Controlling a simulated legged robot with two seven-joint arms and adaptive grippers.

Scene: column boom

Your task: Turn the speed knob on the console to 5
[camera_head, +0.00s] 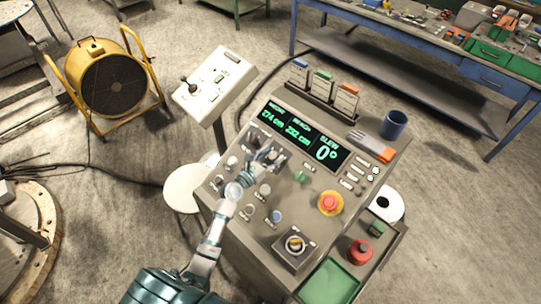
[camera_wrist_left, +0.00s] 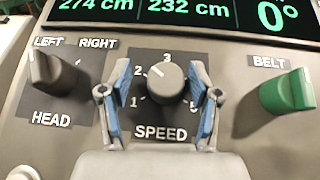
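The grey speed knob (camera_wrist_left: 170,82) is on the console above the label SPEED in the left wrist view. Its white mark points to the upper left, near the 2 on a printed dial; a 5 shows at the lower right. My left gripper (camera_wrist_left: 160,100) is open, with one blue-padded finger on each side of the knob and a visible gap to it on both sides. In the head view my left gripper (camera_head: 262,163) reaches over the upper left of the console (camera_head: 240,245) and partly covers the knob. My right gripper is not in view.
The dark HEAD knob (camera_wrist_left: 58,78) stands left of the speed knob and the green BELT knob (camera_wrist_left: 287,92) right of it. A display (camera_head: 300,138) lies above them. A red emergency button (camera_head: 330,202), a key switch (camera_head: 294,244) and a blue cup (camera_head: 393,125) are also on the console.

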